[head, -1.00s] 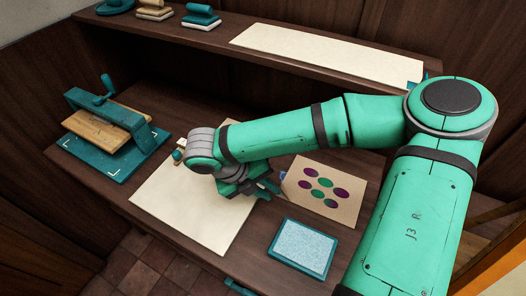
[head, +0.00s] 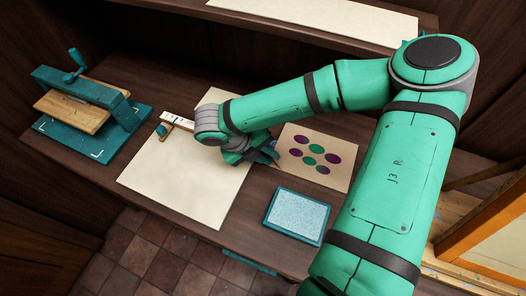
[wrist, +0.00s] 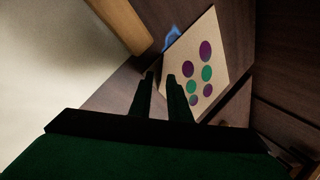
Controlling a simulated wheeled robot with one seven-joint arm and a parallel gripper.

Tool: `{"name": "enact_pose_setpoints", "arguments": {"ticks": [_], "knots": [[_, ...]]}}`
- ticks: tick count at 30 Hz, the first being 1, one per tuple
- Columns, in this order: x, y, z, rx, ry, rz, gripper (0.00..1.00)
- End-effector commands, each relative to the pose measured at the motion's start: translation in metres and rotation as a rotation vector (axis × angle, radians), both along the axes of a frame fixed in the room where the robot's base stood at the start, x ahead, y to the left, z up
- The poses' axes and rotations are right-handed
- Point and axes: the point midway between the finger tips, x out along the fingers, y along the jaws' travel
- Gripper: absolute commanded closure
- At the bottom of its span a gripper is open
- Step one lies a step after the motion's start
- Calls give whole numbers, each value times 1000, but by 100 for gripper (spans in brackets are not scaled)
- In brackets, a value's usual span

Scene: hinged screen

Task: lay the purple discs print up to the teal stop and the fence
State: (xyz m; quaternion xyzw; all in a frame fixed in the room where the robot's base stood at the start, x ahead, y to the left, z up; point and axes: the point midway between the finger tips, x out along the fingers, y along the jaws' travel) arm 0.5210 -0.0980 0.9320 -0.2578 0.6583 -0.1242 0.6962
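The purple discs print (head: 332,172) is a tan sheet with purple and green discs, lying flat on the bench in the head view. It also shows in the wrist view (wrist: 217,60), ahead and right of the fingers. My gripper (head: 274,151) is low at the print's left edge. In the wrist view my gripper (wrist: 160,76) has a gap between its two fingers and nothing visible between them. A small teal block (head: 162,130), perhaps the stop, is left of my wrist. Beside it is a pale marked strip (head: 177,117), perhaps on the fence, partly hidden by my wrist.
A large cream sheet (head: 185,180) covers the bench left of the print. A teal-framed pad (head: 298,216) lies in front of the print. A teal and wooden press (head: 90,110) stands at left. A shelf (head: 300,45) runs along the back.

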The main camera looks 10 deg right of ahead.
Motion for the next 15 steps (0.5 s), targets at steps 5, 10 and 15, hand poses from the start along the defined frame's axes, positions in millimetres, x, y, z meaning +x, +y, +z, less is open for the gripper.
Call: {"name": "enact_pose_setpoints", "arguments": {"ticks": [5, 10, 15], "knots": [[1, -6, -9, 1, 0, 1, 100], [1, -6, -9, 0, 0, 1, 100], [1, -6, -8, 0, 0, 0, 100]]}}
